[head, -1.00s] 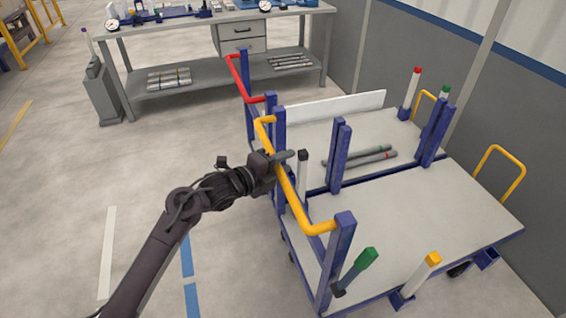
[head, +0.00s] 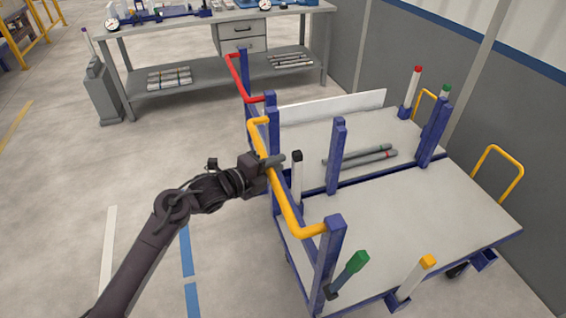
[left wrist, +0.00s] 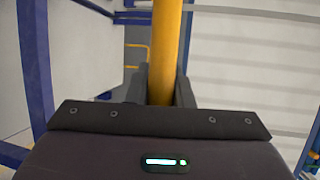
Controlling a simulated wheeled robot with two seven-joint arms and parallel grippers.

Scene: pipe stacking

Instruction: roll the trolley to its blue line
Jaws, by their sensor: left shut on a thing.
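The near trolley (head: 415,228) has a grey deck, blue posts and a yellow push handle (head: 287,205) on its left end. My left gripper (head: 270,162) is shut on the yellow handle, near the handle's far end. In the left wrist view the yellow bar (left wrist: 167,50) runs between the two fingers (left wrist: 160,88). A dashed blue line (head: 192,300) lies on the floor to the left of the trolley, partly behind my left arm. A white line (head: 108,250) lies further left. My right gripper is not in view.
A second trolley with a red handle (head: 237,80) stands just behind, with grey pipes (head: 362,156) on a deck. A workbench (head: 170,88) stands at the back. A grey wall (head: 530,130) bounds the right side. The floor at left is clear.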

